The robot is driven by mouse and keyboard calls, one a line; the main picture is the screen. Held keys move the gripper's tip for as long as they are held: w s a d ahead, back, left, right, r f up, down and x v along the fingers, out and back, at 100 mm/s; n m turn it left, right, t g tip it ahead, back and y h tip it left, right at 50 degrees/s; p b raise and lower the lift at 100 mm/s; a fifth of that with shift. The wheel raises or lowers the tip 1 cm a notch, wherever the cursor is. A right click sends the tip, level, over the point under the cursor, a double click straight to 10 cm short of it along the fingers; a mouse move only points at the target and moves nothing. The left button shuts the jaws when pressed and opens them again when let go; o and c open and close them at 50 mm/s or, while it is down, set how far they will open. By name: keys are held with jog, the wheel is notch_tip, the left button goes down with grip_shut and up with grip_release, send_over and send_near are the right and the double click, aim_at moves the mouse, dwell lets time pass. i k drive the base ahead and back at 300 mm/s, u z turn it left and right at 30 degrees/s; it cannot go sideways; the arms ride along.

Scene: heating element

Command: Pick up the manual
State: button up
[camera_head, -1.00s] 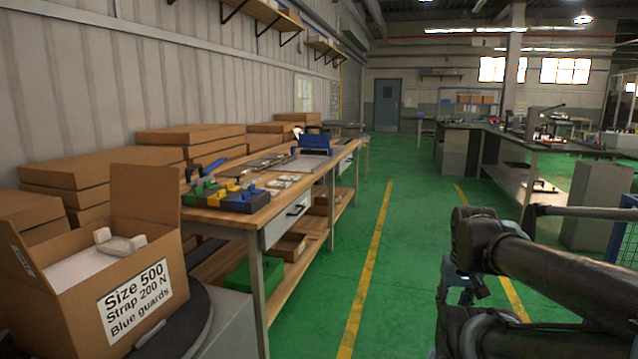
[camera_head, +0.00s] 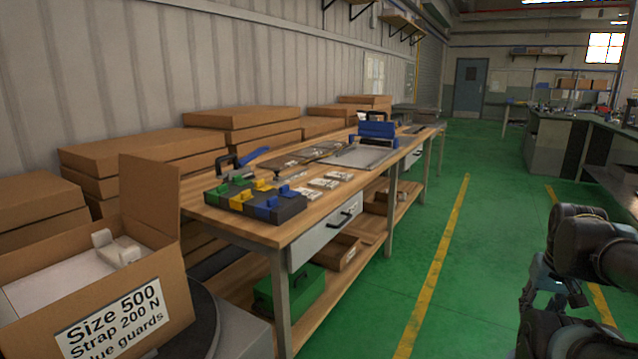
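I cannot make out for sure which item is the manual. Flat items lie on the wooden workbench (camera_head: 262,232): small pale packets (camera_head: 322,183), a large grey sheet or plate (camera_head: 350,156) and darker flat pieces (camera_head: 283,162) behind the packets. Any of these is too small to read. Black links of my own arm show at the lower right, well away from the bench. My gripper itself cannot be picked out in this view.
A tray of coloured clamps (camera_head: 256,203) and a blue device (camera_head: 376,131) stand on the bench. An open labelled carton (camera_head: 120,315) is at the lower left, with stacked boxes (camera_head: 240,118) along the wall. Green floor (camera_head: 430,240) is free to the right.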

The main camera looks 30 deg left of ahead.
aim_at(323, 183)
jog(key=u, duration=0.5)
jog(key=i, duration=1.1)
jog(key=u, duration=0.6)
